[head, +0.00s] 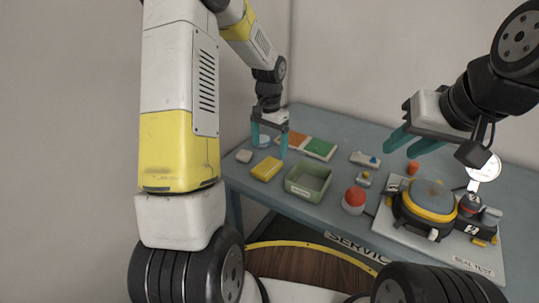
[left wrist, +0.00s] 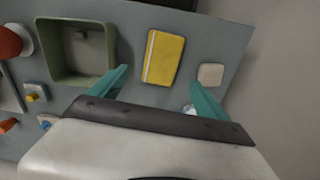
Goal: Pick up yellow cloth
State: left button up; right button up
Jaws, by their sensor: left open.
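The yellow cloth (head: 267,168) is a small folded rectangle lying flat on the blue-grey table (head: 228,171), left of the green tray. In the left wrist view the cloth (left wrist: 163,58) lies ahead of the fingers, with a pale stripe near its left edge. My left gripper (head: 269,146) is open and empty above the table, and its teal fingers point down near the cloth. In the left wrist view its fingertips (left wrist: 157,80) are spread wider than the cloth. My right gripper (head: 403,142) is at the right, its teal fingers apart and empty, above the table.
A green tray (head: 289,186) stands right of the cloth, and a beige block (head: 244,156) lies left of it. An orange and green board (head: 320,148) is behind.

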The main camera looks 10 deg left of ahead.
aim_at(269, 164)
pick_arm(q)
notch_tip(269, 164, down, 7)
jog(key=shift+f, duration=0.15)
jog(key=shift+c, duration=0.5)
jog(key=c, duration=1.3)
jog(key=shift+r, duration=5.1)
jog(key=shift+c, duration=0.3)
